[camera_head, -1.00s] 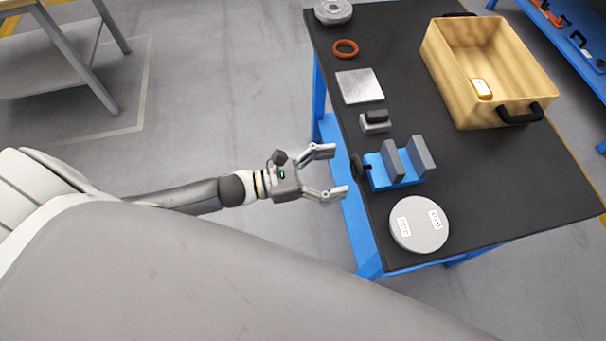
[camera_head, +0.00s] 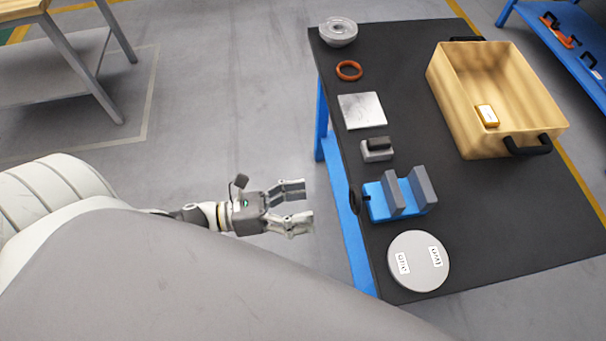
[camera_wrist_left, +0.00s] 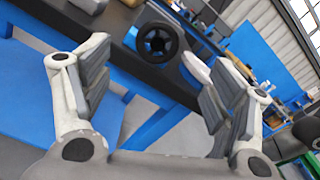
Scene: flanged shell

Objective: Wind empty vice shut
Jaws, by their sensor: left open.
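The blue vice (camera_head: 379,207) stands at the near left part of the dark bench top. Its two grey jaw plates (camera_head: 393,195) are apart, with nothing between them. Its dark round handwheel (camera_head: 354,201) faces the bench's left edge. In the left wrist view the handwheel (camera_wrist_left: 160,42) shows as a black ring beyond the fingers. My left gripper (camera_head: 304,205) is open and empty, off the bench's left edge, facing the handwheel with a gap between. Its fingers also show spread in the left wrist view (camera_wrist_left: 160,95). My right gripper is not in view.
A round grey lid with two labels (camera_head: 419,262) lies near the vice. A small grey block with a dark top (camera_head: 377,150), a metal plate (camera_head: 362,111), an orange ring (camera_head: 349,70) and a flanged part (camera_head: 338,32) line the left edge.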

